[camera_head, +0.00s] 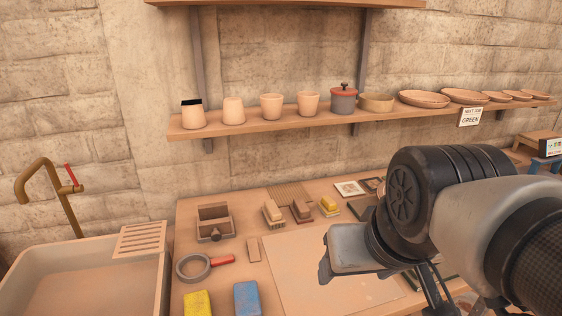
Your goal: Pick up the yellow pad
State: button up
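A yellow pad (197,303) lies on the wooden worktop at the bottom left, just right of the sink, partly cut off by the frame's lower edge. A second yellow-topped block (328,207) stands farther back, among small blocks. My gripper (432,283) hangs from my arm on the right, over the right part of the worktop and well apart from both yellow things. Its dark fingers are partly hidden by my wrist and run toward the lower edge, so I cannot tell whether it is open or shut.
A blue pad (247,298) lies right of the yellow pad. A grey ring with a red handle (196,267) lies behind them. A pale board (290,265) covers the middle. The sink (40,262) and brass tap (45,178) are left. A shelf (230,128) holds pots and bowls.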

aim_at(328, 206)
jog(key=k+l+z, duration=0.1)
jog(key=z, duration=0.25)
jog(key=k+l+z, duration=0.15)
jog(key=k+z, duration=0.25)
jog(key=k+l+z, duration=0.1)
jog(key=z, duration=0.25)
jog(key=i+l, duration=0.05)
jog(key=l, duration=0.05)
